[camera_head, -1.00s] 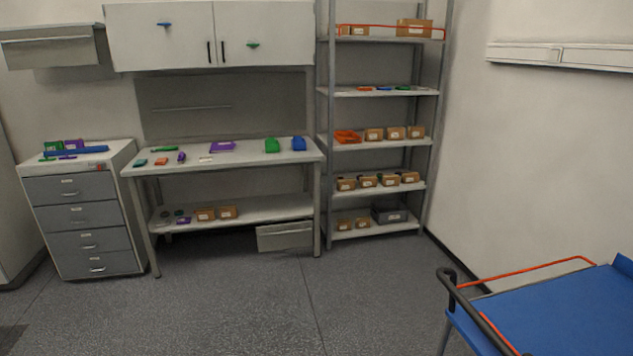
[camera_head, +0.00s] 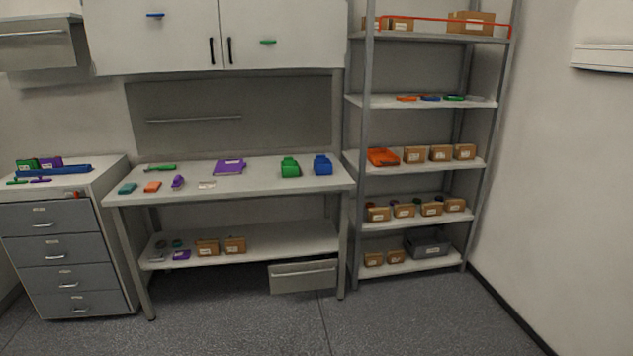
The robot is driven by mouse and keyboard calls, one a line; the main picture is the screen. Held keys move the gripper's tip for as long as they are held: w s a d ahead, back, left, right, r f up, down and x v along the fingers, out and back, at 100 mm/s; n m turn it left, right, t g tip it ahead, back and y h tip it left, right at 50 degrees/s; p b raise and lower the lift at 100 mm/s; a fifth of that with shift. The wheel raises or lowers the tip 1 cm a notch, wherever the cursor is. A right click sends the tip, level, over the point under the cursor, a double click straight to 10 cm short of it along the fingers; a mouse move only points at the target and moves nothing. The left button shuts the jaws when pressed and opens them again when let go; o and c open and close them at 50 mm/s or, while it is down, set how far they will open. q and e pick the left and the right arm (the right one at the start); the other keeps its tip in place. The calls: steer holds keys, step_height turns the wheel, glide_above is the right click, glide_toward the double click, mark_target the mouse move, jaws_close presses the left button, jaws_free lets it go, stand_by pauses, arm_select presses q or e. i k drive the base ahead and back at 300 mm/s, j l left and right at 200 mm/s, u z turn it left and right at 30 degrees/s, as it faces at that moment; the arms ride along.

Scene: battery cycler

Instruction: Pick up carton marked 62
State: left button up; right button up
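Several small brown cartons with white labels stand on the metal shelf rack (camera_head: 362,215) at the right. Three cartons (camera_head: 440,153) sit on its middle shelf, several cartons (camera_head: 404,211) on the shelf below, and two small cartons (camera_head: 396,256) on the bottom shelf. Larger cartons (camera_head: 470,22) stand on the top shelf. Two more cartons (camera_head: 234,245) sit on the workbench's lower shelf. The labels are too small to read, so I cannot tell which carton is marked 62. Neither gripper is in view.
The workbench (camera_head: 270,181) holds green and blue bins (camera_head: 323,165), a purple item and small tools. A grey drawer cabinet (camera_head: 62,248) stands at the left. An orange tray (camera_head: 382,157) and a grey bin (camera_head: 428,245) are on the rack. The floor ahead is clear.

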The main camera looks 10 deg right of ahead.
mark_target(417, 154)
steer(key=i+l+z, duration=0.1)
steer(key=i+z, duration=0.25)
steer(key=i, duration=0.35)
steer(key=i+z, duration=0.4)
steer(key=i, duration=0.3)
steer(key=i+l+z, duration=0.15)
steer(key=i+l, duration=0.9)
steer(key=i, duration=0.05)
